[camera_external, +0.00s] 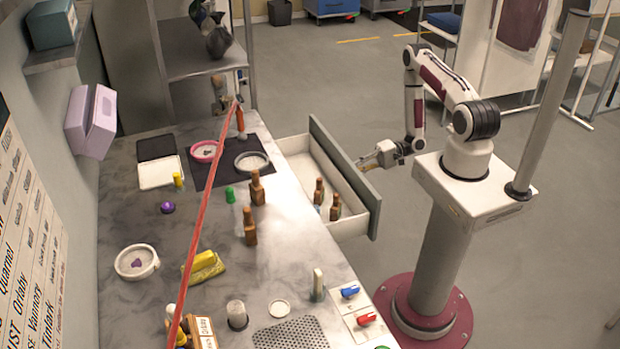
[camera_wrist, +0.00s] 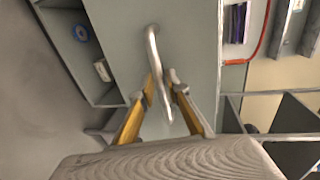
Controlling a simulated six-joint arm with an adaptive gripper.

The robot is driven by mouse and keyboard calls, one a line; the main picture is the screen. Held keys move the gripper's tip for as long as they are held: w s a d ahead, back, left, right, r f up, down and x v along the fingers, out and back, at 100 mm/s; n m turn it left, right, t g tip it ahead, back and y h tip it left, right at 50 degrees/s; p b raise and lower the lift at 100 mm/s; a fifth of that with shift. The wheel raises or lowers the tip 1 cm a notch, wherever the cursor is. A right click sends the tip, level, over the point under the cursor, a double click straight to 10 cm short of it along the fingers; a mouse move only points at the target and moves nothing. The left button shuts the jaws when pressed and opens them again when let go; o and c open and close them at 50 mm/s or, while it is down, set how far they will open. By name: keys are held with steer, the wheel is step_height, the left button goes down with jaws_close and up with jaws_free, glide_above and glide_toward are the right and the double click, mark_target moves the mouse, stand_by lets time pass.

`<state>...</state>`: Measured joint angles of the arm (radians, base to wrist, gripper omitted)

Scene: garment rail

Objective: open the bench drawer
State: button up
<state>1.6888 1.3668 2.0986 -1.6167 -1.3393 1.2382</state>
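The bench drawer (camera_external: 352,178) stands pulled well out from the right side of the bench, its pale inside showing. Its grey-green front also fills the middle of the wrist view (camera_wrist: 190,40). Small brown bottles (camera_external: 335,207) stand in the near part of the drawer. My gripper (camera_external: 368,158) is at the outer face of the drawer front. In the wrist view, the metal handle (camera_wrist: 153,48) runs between my two yellow-sided fingers (camera_wrist: 162,84), which appear closed on it. The handle is not clear in the external view.
The marble bench top (camera_external: 130,205) holds more brown bottles (camera_external: 250,226), a black mat with bowls, a yellow block (camera_external: 203,268) and a perforated plate (camera_external: 290,334). A red strap (camera_external: 205,225) crosses above the bench. Floor right of the drawer is clear up to my pedestal.

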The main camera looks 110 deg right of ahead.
steer(key=v, duration=1)
steer(key=shift+s, duration=0.25)
stand_by(0.7)
